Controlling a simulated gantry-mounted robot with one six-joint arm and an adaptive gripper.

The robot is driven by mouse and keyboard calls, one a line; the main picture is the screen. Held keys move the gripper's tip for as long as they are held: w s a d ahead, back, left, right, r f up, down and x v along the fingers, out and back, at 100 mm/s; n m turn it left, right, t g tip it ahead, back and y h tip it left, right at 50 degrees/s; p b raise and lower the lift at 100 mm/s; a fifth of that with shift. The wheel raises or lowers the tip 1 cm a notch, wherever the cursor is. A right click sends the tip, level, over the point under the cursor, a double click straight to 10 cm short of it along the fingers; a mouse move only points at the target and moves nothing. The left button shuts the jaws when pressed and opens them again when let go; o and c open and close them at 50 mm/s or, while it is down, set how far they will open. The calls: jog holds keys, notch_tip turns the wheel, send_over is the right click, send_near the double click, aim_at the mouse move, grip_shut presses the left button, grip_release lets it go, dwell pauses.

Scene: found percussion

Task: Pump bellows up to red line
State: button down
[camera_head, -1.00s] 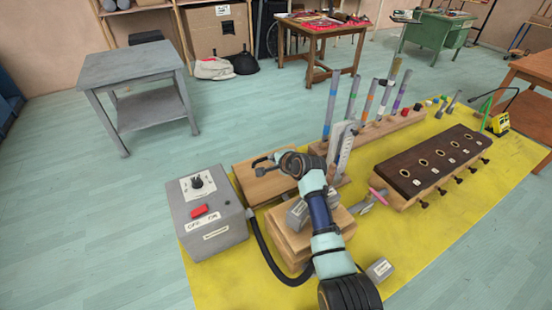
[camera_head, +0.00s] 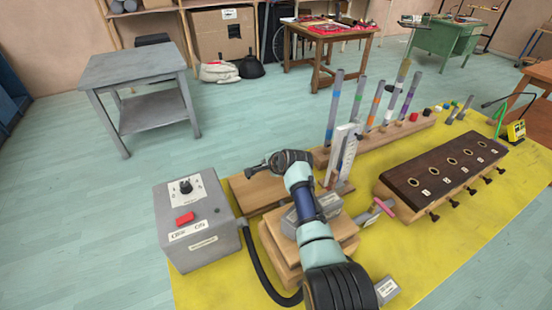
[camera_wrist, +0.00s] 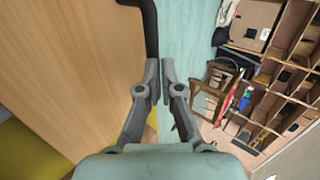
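A flat wooden board (camera_head: 247,201) lies beside the grey box, and it fills the left of the wrist view (camera_wrist: 65,65). A black bent bar (camera_wrist: 151,25) runs down to my gripper's left fingertip. Stacked wooden boards (camera_head: 275,244), apparently the bellows, carry a grey weight (camera_head: 300,222), partly hidden by my arm. Behind stands a white upright scale (camera_head: 341,153); its red line is too small to make out. My gripper (camera_wrist: 160,66) has its fingers close together with a narrow gap. Whether they hold the bar is unclear. In the head view my gripper (camera_head: 258,166) is above the board.
The grey box (camera_head: 200,222) with a dial and red switch stands left, with a black hose (camera_head: 262,272) from it. The yellow mat (camera_head: 455,235) is clear at front right.

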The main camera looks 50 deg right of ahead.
aim_at(270, 182)
jog(key=w+r+p+v, duration=0.2)
jog(key=p+v, duration=0.9)
jog(key=v, duration=0.2)
jog(key=shift+s+d+r+p, duration=0.2)
jog(key=shift+d+r+p, duration=0.1)
jog(key=shift+r, duration=0.1)
